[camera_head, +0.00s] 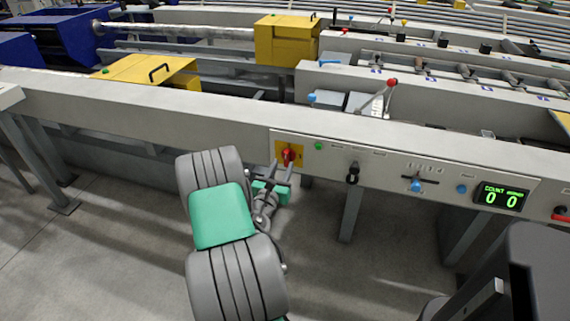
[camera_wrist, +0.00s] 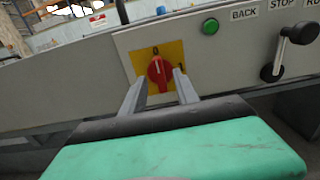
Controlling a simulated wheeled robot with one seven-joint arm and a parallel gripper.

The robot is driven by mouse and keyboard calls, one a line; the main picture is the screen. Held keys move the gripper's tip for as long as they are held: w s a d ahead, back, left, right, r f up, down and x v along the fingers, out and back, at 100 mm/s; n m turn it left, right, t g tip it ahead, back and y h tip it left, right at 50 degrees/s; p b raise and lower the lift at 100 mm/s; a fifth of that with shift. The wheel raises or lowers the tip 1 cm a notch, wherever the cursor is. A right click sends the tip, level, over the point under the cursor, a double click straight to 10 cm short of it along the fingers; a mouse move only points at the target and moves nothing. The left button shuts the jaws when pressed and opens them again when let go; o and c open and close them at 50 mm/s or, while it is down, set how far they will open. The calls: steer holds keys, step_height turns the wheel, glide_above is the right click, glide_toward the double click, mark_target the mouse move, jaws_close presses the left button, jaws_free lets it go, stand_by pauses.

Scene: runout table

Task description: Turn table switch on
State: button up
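The table switch is a red rotary knob (camera_head: 288,155) on a yellow square plate (camera_head: 280,150), set in the table's front panel. In the wrist view the red knob (camera_wrist: 160,72) sits in the middle of the yellow plate (camera_wrist: 141,60), its grip close to upright. My gripper (camera_head: 278,170) is in front of the plate. In the wrist view its two fingers (camera_wrist: 157,88) stand apart, one on each side of the knob's lower part. Whether they touch the knob is not clear.
Right of the switch are a green button (camera_head: 318,146), a black lever (camera_head: 353,172), a blue-knobbed slider (camera_head: 416,185), a blue button (camera_head: 461,189) and a counter display (camera_head: 502,197) reading 0 0. The table's support legs (camera_head: 351,212) stand below; the floor in front is open.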

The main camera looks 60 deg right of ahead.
mark_target(286, 159)
steer(key=d, duration=0.4)
steer(key=shift+w, duration=0.35)
jaws_close()
